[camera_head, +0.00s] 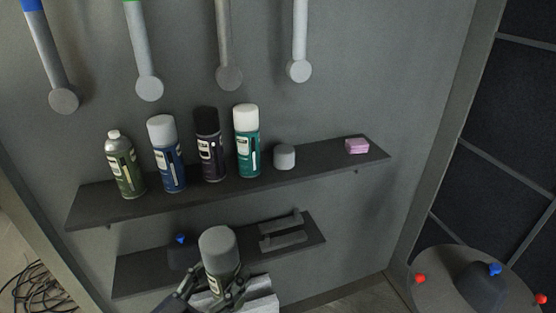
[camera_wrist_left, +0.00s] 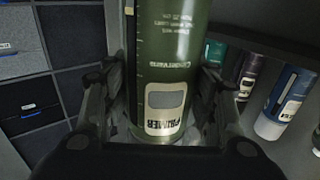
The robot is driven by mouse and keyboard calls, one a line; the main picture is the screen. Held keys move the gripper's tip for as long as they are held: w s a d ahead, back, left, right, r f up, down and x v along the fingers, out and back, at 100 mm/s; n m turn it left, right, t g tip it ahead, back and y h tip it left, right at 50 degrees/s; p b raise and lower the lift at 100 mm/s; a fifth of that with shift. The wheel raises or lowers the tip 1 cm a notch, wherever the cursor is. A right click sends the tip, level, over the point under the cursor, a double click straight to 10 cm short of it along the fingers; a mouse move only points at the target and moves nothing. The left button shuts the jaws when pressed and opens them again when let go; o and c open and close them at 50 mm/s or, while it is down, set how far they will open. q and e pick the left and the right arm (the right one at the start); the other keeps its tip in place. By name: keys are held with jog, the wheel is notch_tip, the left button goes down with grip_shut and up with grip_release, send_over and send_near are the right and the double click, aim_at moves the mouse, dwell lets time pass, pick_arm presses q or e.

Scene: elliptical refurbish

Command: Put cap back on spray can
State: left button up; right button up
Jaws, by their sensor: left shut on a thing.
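My left gripper (camera_head: 222,288) is shut on a green spray can (camera_wrist_left: 165,60), low in front of the wall in the head view. This held can has a grey cap (camera_head: 217,246) on top. In the left wrist view the fingers stand on both sides of its labelled body. On the upper shelf, an olive green spray can (camera_head: 125,166) stands at the left end with its nozzle bare. A loose grey cap (camera_head: 284,158) sits on the same shelf, right of the cans. My right gripper is not in view.
The upper shelf (camera_head: 325,168) also holds a blue can (camera_head: 167,155), a black can (camera_head: 209,146), a teal can (camera_head: 246,142) and a pink block (camera_head: 357,146). A lower shelf (camera_head: 135,275) is partly behind my gripper. Grey rods hang above. A round table (camera_head: 440,283) is at right.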

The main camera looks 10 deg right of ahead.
pick_arm(q)
jog(key=w+a+r+n+t+y, duration=0.1)
jog(key=w+a+r+n+y, duration=0.1)
jog(key=a+r, duration=0.3)
jog(key=w+a+r+n+t+y+p, duration=0.1)
jog(key=w+a+r+n+y, duration=0.2)
jog(key=a, duration=1.1)
jog(key=w+a+r+n+t+y, duration=0.1)
jog(key=w+a+r+n+y, duration=0.1)
jog(key=w+a+r+y, duration=0.4)
jog(key=a, duration=0.3)
jog(key=shift+a+r+n+t+p, duration=0.25)
jog(key=shift+r+n+t+p, duration=0.05)
jog(key=shift+r+t, duration=0.1)
jog(key=w+a+p, duration=0.2)
jog(key=w+a, duration=0.2)
jog(key=w, duration=0.2)
jog(key=w+a+f+p, duration=0.1)
jog(key=w+a+p, duration=0.1)
jog(key=w+a, duration=0.2)
jog(key=w, duration=0.3)
jog(key=shift+w+a+f, duration=0.2)
jog(key=shift+w+f, duration=0.1)
jog(key=shift+f+p, duration=0.1)
jog(key=shift+p, duration=0.2)
